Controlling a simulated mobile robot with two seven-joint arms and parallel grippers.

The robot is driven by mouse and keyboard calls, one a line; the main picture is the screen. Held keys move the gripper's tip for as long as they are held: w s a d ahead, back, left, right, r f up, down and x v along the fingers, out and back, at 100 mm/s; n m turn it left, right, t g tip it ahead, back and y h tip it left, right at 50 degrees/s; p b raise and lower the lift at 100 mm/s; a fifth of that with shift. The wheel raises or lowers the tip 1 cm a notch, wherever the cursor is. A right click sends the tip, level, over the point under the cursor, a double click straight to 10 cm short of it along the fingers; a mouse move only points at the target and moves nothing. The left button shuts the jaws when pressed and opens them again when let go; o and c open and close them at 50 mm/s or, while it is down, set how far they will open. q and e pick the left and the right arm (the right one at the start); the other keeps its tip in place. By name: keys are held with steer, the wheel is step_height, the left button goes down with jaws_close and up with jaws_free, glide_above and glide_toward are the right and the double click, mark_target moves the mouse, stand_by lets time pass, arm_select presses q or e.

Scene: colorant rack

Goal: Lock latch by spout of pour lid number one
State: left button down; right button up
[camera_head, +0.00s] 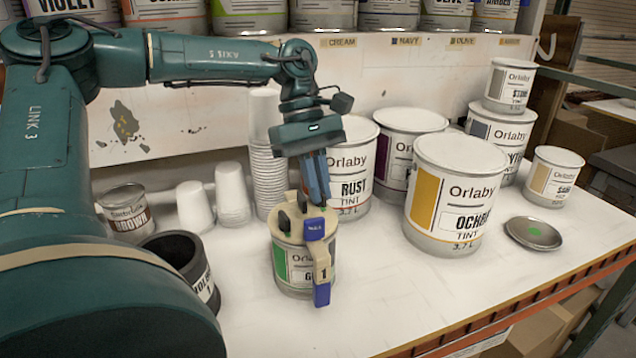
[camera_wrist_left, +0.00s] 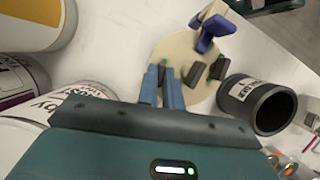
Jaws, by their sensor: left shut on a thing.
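Pour lid number one (camera_head: 295,227) is a cream lid with dark upright tabs and blue parts. It sits on a small Orlaby can with a green label (camera_head: 291,266). Its spout (camera_head: 322,268), marked 1, hangs over the front with a blue end. In the left wrist view the lid (camera_wrist_left: 178,47) shows its blue lever (camera_wrist_left: 211,32) and dark tabs (camera_wrist_left: 195,74). My left gripper (camera_head: 318,200) points down at the lid's back right edge. Its blue fingers (camera_wrist_left: 164,70) are closed together on a latch there, which they mostly hide. My right gripper is not in view.
A dark open container (camera_head: 184,262) stands left of the can. White cups (camera_head: 232,195) and a small can (camera_head: 127,212) stand behind it. The Rust can (camera_head: 357,175) is close behind my gripper; the Ochre can (camera_head: 455,195) is to the right. The front table is clear.

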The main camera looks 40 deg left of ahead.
arm_select(q)
steer(key=shift+f, duration=0.1)
steer(key=c, duration=1.5)
jaws_free()
steer(key=shift+c, duration=0.2)
steer(key=v, duration=1.3)
steer(key=shift+c, duration=0.2)
